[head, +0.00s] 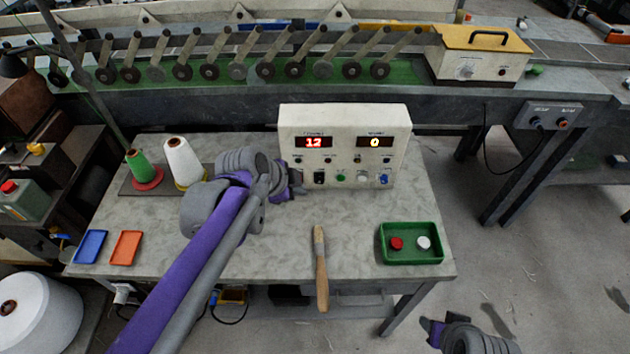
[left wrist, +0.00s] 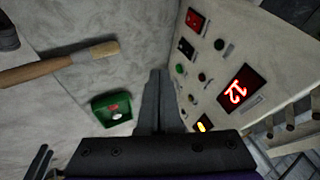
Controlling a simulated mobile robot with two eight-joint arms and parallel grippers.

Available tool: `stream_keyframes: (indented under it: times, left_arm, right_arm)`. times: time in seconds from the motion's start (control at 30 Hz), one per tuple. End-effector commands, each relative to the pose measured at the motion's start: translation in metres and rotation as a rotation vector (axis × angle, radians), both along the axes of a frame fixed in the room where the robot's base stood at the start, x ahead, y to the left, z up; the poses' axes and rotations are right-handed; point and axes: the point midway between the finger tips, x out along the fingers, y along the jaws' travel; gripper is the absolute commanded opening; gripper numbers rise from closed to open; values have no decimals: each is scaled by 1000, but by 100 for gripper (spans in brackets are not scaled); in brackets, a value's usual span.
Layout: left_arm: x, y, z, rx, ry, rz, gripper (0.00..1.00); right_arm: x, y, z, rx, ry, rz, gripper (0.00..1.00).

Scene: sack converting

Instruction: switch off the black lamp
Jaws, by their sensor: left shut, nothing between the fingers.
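A black, shade-like lamp head (head: 12,66) is at the far left edge of the head view; I cannot tell whether it is lit, and no switch on it shows. A white control box (head: 345,118) stands at the back of the table, with lit red "12" and yellow "0" displays and a row of small controls, including a black switch (head: 319,177). My left gripper (head: 299,183) is shut and empty close to the box's lower left front; its fingers show in the left wrist view (left wrist: 160,78). My right gripper (head: 430,328) is low at the right, its jaws unclear.
A brush (head: 321,272) lies at the table's front. A green tray (head: 411,260) with red and white pieces is at the right. Thread cones (head: 184,162), a blue tray (head: 90,246) and an orange tray (head: 126,248) are at the left.

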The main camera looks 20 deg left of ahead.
Motion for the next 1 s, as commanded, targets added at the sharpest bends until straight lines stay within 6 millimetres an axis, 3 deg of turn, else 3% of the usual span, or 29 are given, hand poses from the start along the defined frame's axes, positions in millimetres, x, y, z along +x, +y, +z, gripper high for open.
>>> stream_keyframes:
  times: [0.43,0.9,1.0]
  left_arm:
    - [4,-2,-8,0,-1,-1,0]
    - [53,-23,-85,0,-1,-2,0]
    - [69,-17,-85,1,0,2,0]
  right_arm:
    - [0,0,-3,0,1,0,50]
    - [-3,0,-16,0,6,0,50]
    - [-2,0,-14,0,5,0,50]
